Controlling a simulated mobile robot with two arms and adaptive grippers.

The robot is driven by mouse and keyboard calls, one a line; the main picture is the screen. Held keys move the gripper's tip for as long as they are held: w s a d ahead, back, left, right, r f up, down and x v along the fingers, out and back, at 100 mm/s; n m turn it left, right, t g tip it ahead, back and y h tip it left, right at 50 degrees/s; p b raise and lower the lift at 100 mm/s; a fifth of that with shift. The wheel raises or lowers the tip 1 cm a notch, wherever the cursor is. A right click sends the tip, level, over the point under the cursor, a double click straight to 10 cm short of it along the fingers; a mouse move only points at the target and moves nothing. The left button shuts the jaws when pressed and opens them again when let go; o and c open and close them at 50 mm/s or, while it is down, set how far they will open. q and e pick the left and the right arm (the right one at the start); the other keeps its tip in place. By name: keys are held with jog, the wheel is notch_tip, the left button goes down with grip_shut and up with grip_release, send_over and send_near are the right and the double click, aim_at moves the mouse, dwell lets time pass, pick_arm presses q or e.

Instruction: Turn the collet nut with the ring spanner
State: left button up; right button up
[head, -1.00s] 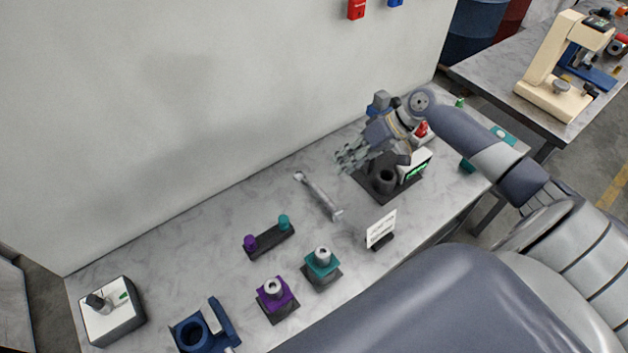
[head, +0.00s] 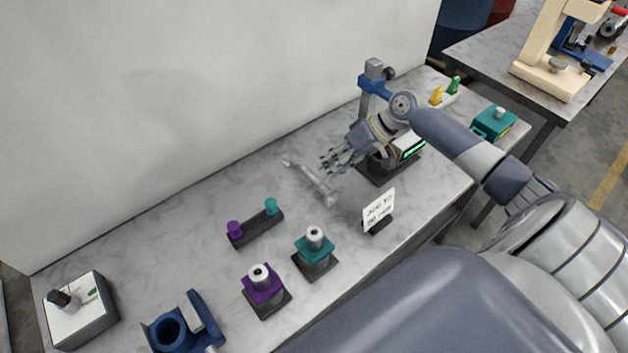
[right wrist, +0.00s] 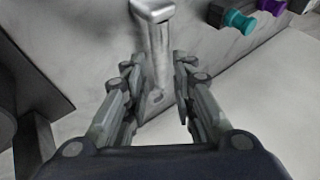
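A grey spanner (head: 322,187) lies on the marble bench, slanting from upper left to lower right. My right gripper (head: 330,161) is open just above it. In the right wrist view, the open fingers (right wrist: 158,85) stand on either side of the spanner's shaft (right wrist: 160,55), apart from it. Which end is the ring is not clear. A grey nut (head: 314,235) sits on a teal block (head: 314,250), and another (head: 260,273) on a purple block (head: 263,289); which is the collet nut is not clear. My left gripper is out of view.
A dark bar (head: 256,230) with purple and teal knobs lies left of the spanner. A small sign (head: 378,208) stands near the front edge. A blue fixture (head: 184,328) and a switch box (head: 82,310) stand left. A wall rises behind the bench.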

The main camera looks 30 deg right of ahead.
aim_at(317, 177)
jog(key=shift+w+a+f, duration=0.2)
jog(key=shift+a+f, duration=0.05)
jog(key=shift+f, duration=0.05)
jog(key=b+x, duration=0.3)
jog(key=x, duration=0.1)
jog(key=shift+s+d+b, duration=0.1)
jog(key=shift+b, duration=0.3)
jog(key=shift+w+a+f, duration=0.2)
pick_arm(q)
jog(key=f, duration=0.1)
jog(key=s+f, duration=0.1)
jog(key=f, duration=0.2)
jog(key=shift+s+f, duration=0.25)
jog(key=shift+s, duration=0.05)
pick_arm(e)
jog(key=shift+r, duration=0.1)
jog(key=shift+s, duration=0.1)
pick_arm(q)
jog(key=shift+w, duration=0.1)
pick_arm(e)
grip_shut()
